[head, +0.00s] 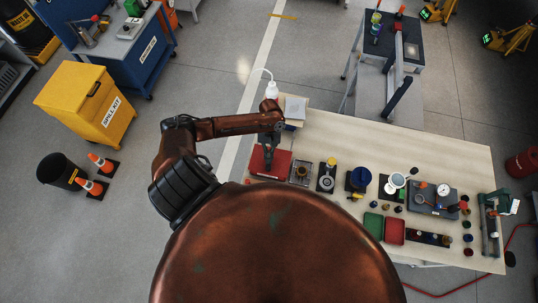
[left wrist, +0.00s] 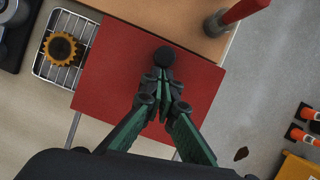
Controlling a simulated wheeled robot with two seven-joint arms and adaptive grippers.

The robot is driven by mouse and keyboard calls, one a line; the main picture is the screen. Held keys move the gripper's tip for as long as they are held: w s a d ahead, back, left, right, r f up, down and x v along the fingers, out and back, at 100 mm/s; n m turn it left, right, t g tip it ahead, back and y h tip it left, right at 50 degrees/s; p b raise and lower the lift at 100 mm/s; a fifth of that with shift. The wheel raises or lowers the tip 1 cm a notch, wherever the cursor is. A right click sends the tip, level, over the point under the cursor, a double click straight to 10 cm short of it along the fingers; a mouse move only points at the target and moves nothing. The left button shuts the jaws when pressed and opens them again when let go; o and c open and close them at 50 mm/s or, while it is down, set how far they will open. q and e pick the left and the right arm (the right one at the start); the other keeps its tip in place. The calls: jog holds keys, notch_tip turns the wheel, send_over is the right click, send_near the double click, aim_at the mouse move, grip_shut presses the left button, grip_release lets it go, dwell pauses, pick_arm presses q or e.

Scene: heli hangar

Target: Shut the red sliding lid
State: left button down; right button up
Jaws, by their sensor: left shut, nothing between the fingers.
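The red sliding lid (head: 282,167) is a flat red plate at the left end of the pale workbench. It fills the middle of the left wrist view (left wrist: 105,85), where a dark round knob (left wrist: 164,55) stands on it. My left gripper (head: 269,166) is over the lid, with its fingers shut and nothing between them. In the left wrist view its fingertips (left wrist: 162,76) are right beside the knob; I cannot tell whether they touch it. What lies under the lid is hidden. My right gripper is not in view.
A wire basket (left wrist: 58,50) with an orange gear (left wrist: 61,46) stands beside the lid. A white bottle (head: 271,90) is behind it. A green tray (head: 373,225), a red tray (head: 395,231) and several small parts crowd the bench to the right.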

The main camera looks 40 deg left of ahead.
pick_arm(q)
jog(key=shift+s+d+f, duration=0.15)
jog(key=shift+s+d, duration=0.15)
jog(key=shift+s, duration=0.05)
jog(key=v, duration=1.2)
jog(key=shift+w+a, duration=0.25)
jog(key=shift+w, duration=0.1)
